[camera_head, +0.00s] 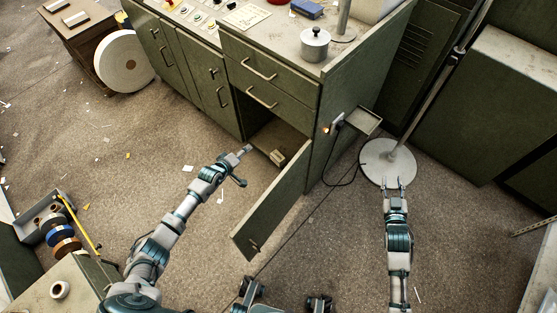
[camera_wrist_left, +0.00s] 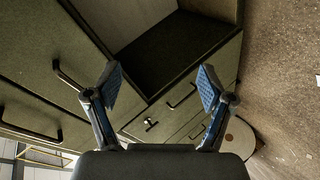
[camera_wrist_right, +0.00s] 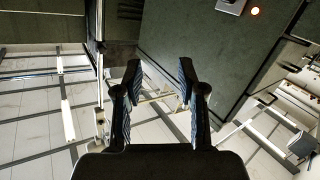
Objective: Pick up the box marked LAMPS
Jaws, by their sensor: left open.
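A small tan box (camera_head: 277,157) sits low inside the open cupboard compartment in the head view. Its marking is too small to read, so I cannot tell whether it says LAMPS. My left gripper (camera_head: 245,167) is open and empty in front of the compartment opening, to the left of that box and apart from it. In the left wrist view the left fingers (camera_wrist_left: 161,87) are spread with nothing between them, and I cannot make out the box. My right gripper (camera_head: 392,183) is open and empty near the round stand base; its spread fingers also show in the right wrist view (camera_wrist_right: 160,78).
The green cabinet (camera_head: 342,110) has drawers above the compartment. Its open door (camera_head: 270,208) juts out right of my left gripper. A round-based stand (camera_head: 378,165) is by my right gripper. A small shelf with a cable (camera_head: 366,121) sticks out from the cabinet side.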

